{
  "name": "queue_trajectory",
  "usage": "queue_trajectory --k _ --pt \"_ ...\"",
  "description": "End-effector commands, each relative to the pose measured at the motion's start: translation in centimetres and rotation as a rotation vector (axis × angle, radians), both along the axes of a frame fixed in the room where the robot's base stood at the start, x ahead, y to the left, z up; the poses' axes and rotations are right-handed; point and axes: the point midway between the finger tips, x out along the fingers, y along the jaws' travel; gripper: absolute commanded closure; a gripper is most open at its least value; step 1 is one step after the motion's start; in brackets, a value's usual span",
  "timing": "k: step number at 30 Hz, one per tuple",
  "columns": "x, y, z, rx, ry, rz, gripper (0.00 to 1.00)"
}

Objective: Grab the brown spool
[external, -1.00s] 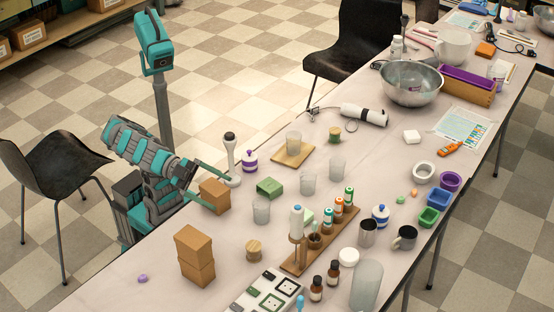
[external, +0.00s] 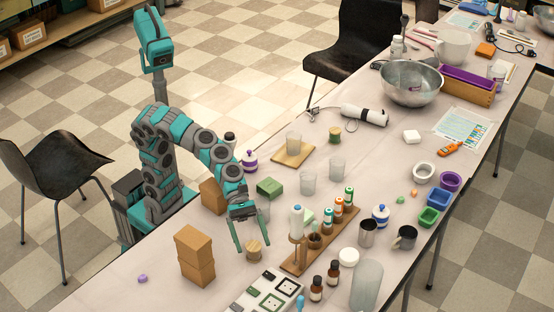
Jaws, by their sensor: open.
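The brown spool (external: 254,251) stands on the table near its front-left part, left of the wooden rack. My gripper (external: 253,243) points down at it, open, with one finger on the left of the spool and the other on its right. The fingers partly overlap the spool in this view. I cannot tell whether they touch it or how far down they reach.
Stacked brown boxes (external: 194,256) stand to the left and another box (external: 212,196) behind. A wooden rack (external: 320,240) with several bottles is close on the right. A tray of framed pieces (external: 264,293) lies just in front. A clear cup is partly hidden behind my gripper.

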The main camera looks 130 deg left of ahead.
Motion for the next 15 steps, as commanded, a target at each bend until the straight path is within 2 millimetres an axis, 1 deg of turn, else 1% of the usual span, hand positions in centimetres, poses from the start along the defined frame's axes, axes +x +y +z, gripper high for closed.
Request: queue_trajectory --k 5,15 --pt "0.6 -0.5 -0.4 0.002 0.001 -0.006 0.06" --pt "3.2 -2.3 -1.6 0.001 -0.001 -0.004 0.06"
